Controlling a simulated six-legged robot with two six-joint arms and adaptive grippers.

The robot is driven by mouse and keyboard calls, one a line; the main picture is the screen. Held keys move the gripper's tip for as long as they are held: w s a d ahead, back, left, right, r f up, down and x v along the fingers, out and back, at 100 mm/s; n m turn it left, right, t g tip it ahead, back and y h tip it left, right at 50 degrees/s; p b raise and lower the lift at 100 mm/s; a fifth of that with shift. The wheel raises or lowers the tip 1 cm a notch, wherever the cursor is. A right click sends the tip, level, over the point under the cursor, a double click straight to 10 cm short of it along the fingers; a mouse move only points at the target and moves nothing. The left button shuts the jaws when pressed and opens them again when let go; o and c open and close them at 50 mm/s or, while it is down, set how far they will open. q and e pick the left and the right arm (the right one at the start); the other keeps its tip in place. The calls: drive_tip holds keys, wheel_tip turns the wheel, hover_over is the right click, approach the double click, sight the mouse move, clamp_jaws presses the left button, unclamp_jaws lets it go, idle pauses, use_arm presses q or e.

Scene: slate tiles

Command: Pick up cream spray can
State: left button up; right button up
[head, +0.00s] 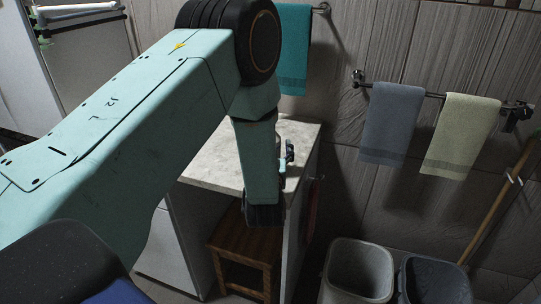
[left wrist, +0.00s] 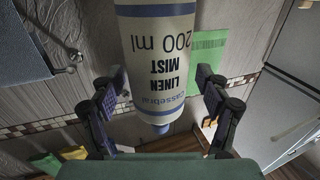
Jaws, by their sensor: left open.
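The cream spray can (left wrist: 156,25) fills the upper middle of the left wrist view, with blue bands and the words "LINEN MIST" and "200 ml" upside down. Its blue end (left wrist: 160,129) points down in that picture. My left gripper (left wrist: 160,76) is open, with one dark finger on each side of the can. A gap shows on both sides, so the fingers do not appear to touch it. In the head view my left arm covers the middle, and I cannot make out the can there. My right gripper is not in view.
A pale-topped counter (head: 215,163) stands behind my arm, with a wooden stool (head: 243,246) below it. Two bins (head: 360,268) stand at the lower right. Grey (head: 390,120) and cream (head: 462,135) towels hang on a wall rail; a teal towel (head: 294,50) hangs farther left.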

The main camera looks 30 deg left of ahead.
use_arm(q)
drive_tip(key=shift+d+r, duration=0.1)
drive_tip(key=shift+d, duration=0.1)
drive_tip(key=shift+c, duration=0.4)
drive_tip(key=shift+a, duration=0.2)
drive_tip(key=c, duration=0.4)
drive_tip(key=shift+d, duration=0.1)
drive_tip(key=c, duration=1.1)
